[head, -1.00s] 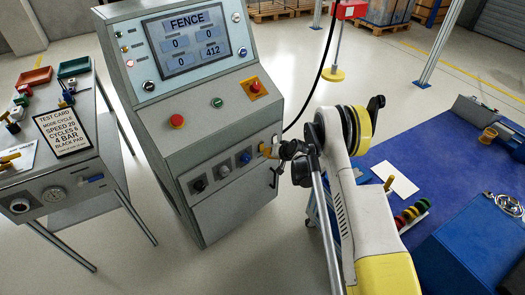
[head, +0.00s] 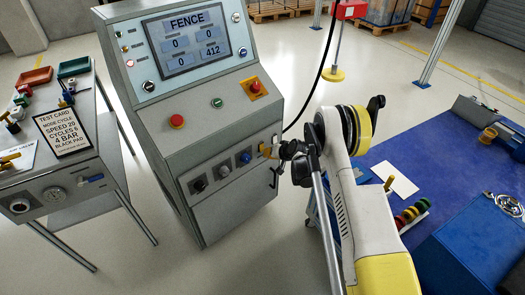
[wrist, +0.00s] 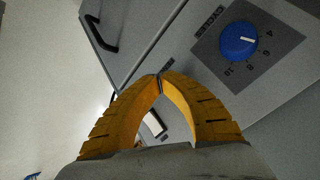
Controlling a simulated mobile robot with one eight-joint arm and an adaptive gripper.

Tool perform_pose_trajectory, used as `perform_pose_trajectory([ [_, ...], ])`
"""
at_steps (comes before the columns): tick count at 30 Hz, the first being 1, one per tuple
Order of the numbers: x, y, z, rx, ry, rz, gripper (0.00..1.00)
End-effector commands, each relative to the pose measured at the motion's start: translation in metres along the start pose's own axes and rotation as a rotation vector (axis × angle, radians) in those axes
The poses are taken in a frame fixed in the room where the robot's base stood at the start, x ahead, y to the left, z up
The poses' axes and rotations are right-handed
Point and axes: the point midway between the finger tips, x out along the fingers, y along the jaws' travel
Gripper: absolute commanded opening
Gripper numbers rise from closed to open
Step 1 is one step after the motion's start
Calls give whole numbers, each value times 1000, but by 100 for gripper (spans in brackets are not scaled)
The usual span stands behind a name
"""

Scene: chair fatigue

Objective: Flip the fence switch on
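The grey control console (head: 215,120) stands left of my arm in the head view. Its screen (head: 186,41) reads FENCE, with several zeros and 412. My gripper (head: 265,150) is at the right end of the console's lower row of knobs. In the wrist view its yellow fingertips (wrist: 160,78) meet and look shut, with no object clearly between them. A pale plate with a dark edge (wrist: 155,124) shows through the arch between the fingers; I cannot tell what it is. I cannot make out the fence switch; the gripper may hide it.
A blue cycles knob (wrist: 239,40) sits just right of my fingers in the wrist view. A black handle (wrist: 97,32) is at upper left. A red emergency button (head: 255,86) is above my gripper. A blue-topped bench (head: 425,160) stands right, a side table (head: 75,165) left.

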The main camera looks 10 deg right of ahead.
Motion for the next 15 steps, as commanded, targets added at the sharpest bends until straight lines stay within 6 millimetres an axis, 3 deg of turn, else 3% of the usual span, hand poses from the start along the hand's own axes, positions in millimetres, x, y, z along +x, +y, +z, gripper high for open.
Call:
perform_pose_trajectory([
  [15,7,-4,-4,1,0,0,0],
])
